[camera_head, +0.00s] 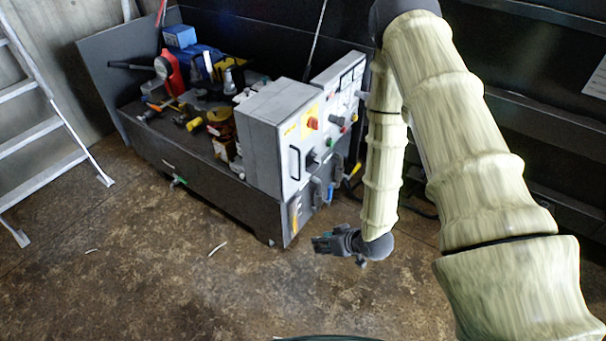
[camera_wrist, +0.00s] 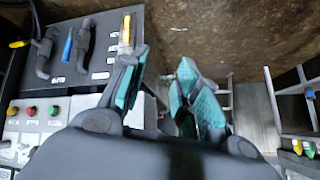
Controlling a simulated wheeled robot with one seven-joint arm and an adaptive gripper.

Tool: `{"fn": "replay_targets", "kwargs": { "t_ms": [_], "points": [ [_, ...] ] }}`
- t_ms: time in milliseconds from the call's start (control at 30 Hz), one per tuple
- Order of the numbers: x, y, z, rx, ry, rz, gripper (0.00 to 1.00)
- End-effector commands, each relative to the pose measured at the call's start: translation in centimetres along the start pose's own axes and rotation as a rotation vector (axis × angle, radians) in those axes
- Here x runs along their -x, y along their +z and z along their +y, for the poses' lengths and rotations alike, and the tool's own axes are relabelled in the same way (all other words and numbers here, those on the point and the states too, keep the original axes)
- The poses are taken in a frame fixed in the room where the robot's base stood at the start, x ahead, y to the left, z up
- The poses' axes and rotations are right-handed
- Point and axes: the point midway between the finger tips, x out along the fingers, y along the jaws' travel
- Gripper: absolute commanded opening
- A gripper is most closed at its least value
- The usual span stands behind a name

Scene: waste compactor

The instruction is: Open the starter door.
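The grey control cabinet (camera_head: 262,143) stands on the dark bench. Its front, which I take for the starter door (camera_head: 292,150), looks closed; it carries a black bar handle (camera_head: 295,162) and a red knob on a yellow plate (camera_head: 312,123). My gripper (camera_head: 322,243) is low in front of the cabinet, apart from the handle. In the wrist view, my gripper (camera_wrist: 160,70) has its two teal-padded fingers spread, with nothing between them. The handle cannot be made out clearly in the wrist view.
Tools and a red device (camera_head: 168,75) crowd the bench (camera_head: 215,190). A ladder (camera_head: 45,125) stands left. The floor in front is open.

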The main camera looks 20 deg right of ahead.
Motion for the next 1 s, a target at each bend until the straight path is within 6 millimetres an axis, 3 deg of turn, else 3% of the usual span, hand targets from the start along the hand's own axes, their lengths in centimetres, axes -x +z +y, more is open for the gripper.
{"fn": "replay_targets", "kwargs": {
  "t_ms": [33, 167, 300, 400, 533, 700, 1000],
  "points": [
    [-1.8, -2.2, 1.5, 0.033, -0.034, 0.092, 0.32],
    [-2.6, -8.7, 3.7, 0.131, -0.140, 0.306, 0.32],
    [-1.5, -14.2, 5.7, 0.243, -0.255, 0.509, 0.32],
    [0.0, -16.8, 6.7, 0.315, -0.331, 0.619, 0.32],
    [1.8, -18.8, 7.5, 0.390, -0.407, 0.715, 0.32],
    [3.3, -19.8, 8.0, 0.437, -0.457, 0.769, 0.32],
    [1.7, -21.4, 6.4, 0.443, -0.467, 0.773, 0.32]
  ]
}}
